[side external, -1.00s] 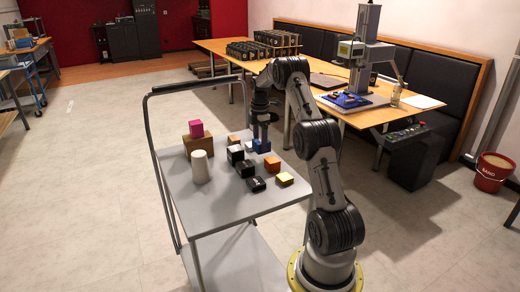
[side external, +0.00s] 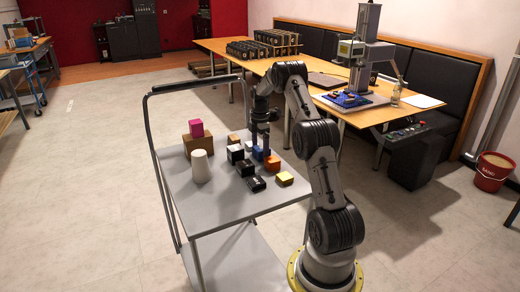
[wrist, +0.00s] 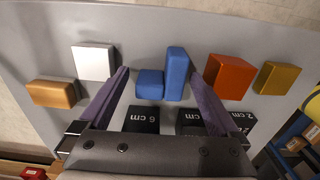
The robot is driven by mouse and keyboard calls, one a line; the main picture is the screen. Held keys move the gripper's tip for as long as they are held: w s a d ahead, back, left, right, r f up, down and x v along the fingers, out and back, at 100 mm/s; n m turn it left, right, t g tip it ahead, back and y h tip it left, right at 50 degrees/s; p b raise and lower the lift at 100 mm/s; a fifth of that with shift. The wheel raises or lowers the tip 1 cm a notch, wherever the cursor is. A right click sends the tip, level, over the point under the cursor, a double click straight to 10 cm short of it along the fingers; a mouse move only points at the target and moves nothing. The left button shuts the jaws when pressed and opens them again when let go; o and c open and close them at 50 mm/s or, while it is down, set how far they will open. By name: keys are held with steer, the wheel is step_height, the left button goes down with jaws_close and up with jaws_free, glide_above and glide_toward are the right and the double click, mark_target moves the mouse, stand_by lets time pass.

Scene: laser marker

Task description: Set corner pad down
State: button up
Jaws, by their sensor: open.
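The corner pad appears to be the blue piece (wrist: 174,76) in the wrist view, made of a tall block and a shorter block side by side. It also shows in the side view (side external: 258,154), low on the grey cart top, partly hidden by my gripper. My gripper (wrist: 160,72) is open, with one finger left of the blue piece and one right of it. Gaps show on both sides. In the side view my gripper (side external: 262,140) points down just above the cart top.
Close by on the cart top (side external: 240,205) are an orange-red block (wrist: 230,76), a yellow block (wrist: 277,78), a white block (wrist: 93,61), a tan block (wrist: 52,93) and black blocks marked in cm (wrist: 142,120). The cart's front is clear.

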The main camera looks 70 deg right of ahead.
step_height(320, 180, up, 12)
steer(key=w+a+r+m+t, duration=0.1)
steer(key=a+r, duration=0.3)
steer(key=a, duration=0.5)
steer(key=w+a+r+m+h, duration=0.1)
steer(key=a+r+m, duration=0.1)
steer(key=a+r, duration=0.5)
steer(key=w+a+r+m+t, duration=0.1)
steer(key=a+r, duration=0.1)
steer(key=a, duration=0.9)
steer(key=s+a+f+m+t, duration=0.1)
steer(key=s+a+f+m, duration=0.1)
steer(key=s+a, duration=0.6)
steer(key=s+a+f+m+t+y, duration=0.1)
steer(key=s+a+f+m+t, duration=0.1)
steer(key=s+a, duration=0.6)
steer(key=a+f+m, duration=0.1)
steer(key=a, duration=0.2)
steer(key=shift+s+t, duration=0.3)
steer(key=shift+s, duration=0.1)
